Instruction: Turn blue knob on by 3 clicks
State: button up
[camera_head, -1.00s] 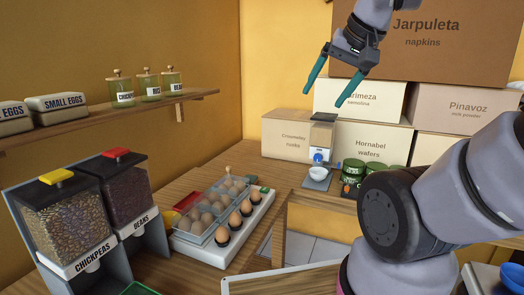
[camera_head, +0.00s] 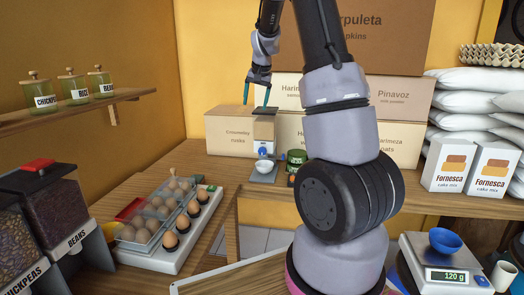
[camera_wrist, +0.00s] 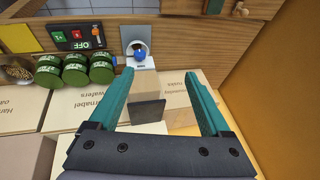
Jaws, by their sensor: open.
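The blue knob (camera_head: 263,152) is on the front of a small white dispenser (camera_head: 264,134), above a white bowl (camera_head: 264,166), at the back of the counter. In the wrist view the knob (camera_wrist: 139,56) shows beyond the fingertips, left of centre. My gripper (camera_head: 256,93) is open and empty, with its teal fingers pointing down above the dispenser. In the wrist view my gripper (camera_wrist: 158,75) has its fingers wide apart, with the dispenser's dark top (camera_wrist: 148,112) between them. The fingers look apart from the knob. The knob's setting is too small to read.
Green cans (camera_head: 296,157) stand right of the dispenser, partly hidden by my arm. Cardboard boxes (camera_head: 229,134) stand behind. An egg tray (camera_head: 150,258) lies front left. A scale (camera_head: 447,280) reads 120 g at right.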

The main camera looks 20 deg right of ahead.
aim_at(262, 148)
jog(key=w+d+f+h, duration=0.1)
jog(key=w+d+f, duration=0.2)
jog(key=f, duration=0.5)
jog(key=w+d+f, duration=0.3)
jog(key=w+f, duration=0.3)
jog(key=f, duration=0.3)
jog(key=w+d+f+g+h, duration=0.1)
jog(key=w+d+f, duration=0.2)
jog(key=f, duration=0.6)
jog(key=shift+w+f+h, duration=0.2)
jog(key=shift+w+h, duration=0.1)
jog(key=shift+w, duration=0.8)
grip_shut()
